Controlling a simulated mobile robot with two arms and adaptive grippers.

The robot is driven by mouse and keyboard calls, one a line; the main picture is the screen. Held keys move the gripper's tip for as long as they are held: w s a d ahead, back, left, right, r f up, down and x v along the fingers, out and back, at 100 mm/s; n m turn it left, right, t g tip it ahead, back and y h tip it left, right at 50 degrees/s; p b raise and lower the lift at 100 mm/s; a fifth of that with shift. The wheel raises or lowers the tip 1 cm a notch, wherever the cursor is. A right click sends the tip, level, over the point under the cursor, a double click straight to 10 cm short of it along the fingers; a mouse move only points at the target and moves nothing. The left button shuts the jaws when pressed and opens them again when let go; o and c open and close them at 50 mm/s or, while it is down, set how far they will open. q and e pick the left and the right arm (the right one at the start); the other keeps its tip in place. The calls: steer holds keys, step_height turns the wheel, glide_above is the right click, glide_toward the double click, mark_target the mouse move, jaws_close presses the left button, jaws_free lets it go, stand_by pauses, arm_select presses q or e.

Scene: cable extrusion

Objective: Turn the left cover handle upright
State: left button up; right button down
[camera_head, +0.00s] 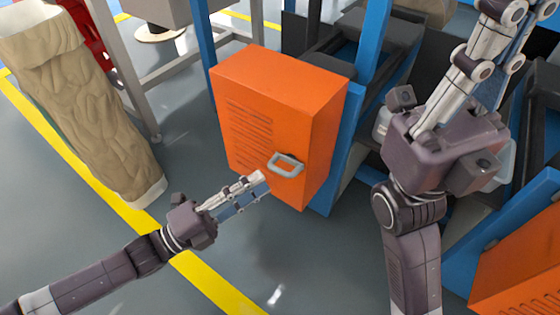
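The left cover is an orange box (262,110) with a slotted front, mounted on a blue frame. Its grey loop handle (286,164) is low on the front at the right, with its long bar lying roughly sideways. My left gripper (258,184) points at the handle from the lower left, its fingertips just short of the loop and seemingly apart from it. Its fingers overlap in this view, so their opening is unclear. My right gripper (503,25) is raised at the upper right, far from this handle; its fingertips run to the top edge.
A second orange cover (525,265) is partly cut off at the lower right. A tall tan textured column (85,110) stands at the left. Blue posts and dark machine parts lie behind the cover. The grey floor (330,265) in front is clear, with a yellow line (205,278).

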mark_target(280, 169)
arm_select(q)
steer(key=b+x, duration=0.2)
steer(key=x, duration=0.4)
steer(key=shift+d+r, duration=0.15)
steer(key=shift+d, duration=0.15)
steer(key=shift+r, duration=0.1)
jaws_close()
